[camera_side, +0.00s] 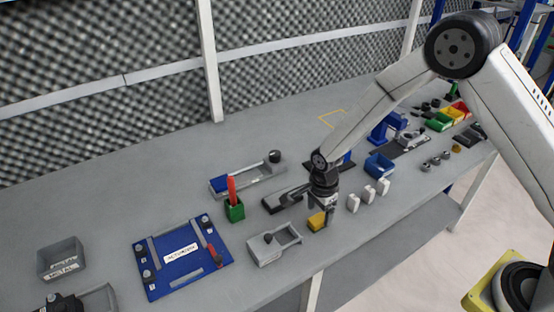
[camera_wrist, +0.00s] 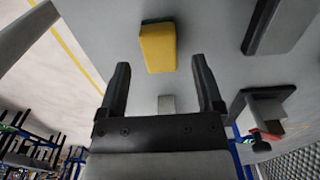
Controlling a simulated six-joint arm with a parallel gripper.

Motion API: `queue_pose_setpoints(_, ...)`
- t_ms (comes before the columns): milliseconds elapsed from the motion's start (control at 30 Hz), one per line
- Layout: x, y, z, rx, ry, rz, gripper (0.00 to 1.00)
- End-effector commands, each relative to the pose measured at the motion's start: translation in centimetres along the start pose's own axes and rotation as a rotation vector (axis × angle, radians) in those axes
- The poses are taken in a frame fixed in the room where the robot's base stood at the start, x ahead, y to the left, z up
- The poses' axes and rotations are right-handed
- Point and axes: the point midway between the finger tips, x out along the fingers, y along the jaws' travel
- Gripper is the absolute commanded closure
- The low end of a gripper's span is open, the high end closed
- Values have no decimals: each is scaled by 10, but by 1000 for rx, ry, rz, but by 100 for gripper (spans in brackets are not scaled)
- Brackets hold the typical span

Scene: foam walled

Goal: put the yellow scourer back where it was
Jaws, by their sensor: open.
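The yellow scourer (camera_side: 316,221) lies on the grey bench under my gripper (camera_side: 328,206) in the side view. In the wrist view the scourer (camera_wrist: 158,47) lies just beyond my fingertips (camera_wrist: 160,66), roughly in line with the gap between them. My gripper is open and holds nothing. It points down, close above the bench; the exact height over the scourer is hard to tell. A yellow outline (camera_side: 332,117) is marked on the bench further back, partly behind my arm.
A grey open-topped fixture (camera_side: 275,245) stands left of the scourer, and several small white blocks (camera_side: 368,194) stand to its right. A dark flat item (camera_side: 283,198) lies behind it. A blue bin (camera_side: 379,165) stands back right.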

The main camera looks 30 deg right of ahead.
Motion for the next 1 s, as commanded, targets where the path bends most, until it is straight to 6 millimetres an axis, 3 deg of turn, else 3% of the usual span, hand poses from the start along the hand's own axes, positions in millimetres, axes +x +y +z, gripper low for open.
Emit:
queue_pose_setpoints(500, -70, 0, 0, 0, 0, -2, 15)
queue_pose_setpoints(700, -83, 0, 0, 0, 0, 0, 15)
queue_pose_setpoints(1000, -87, 0, 0, 0, 0, 0, 15)
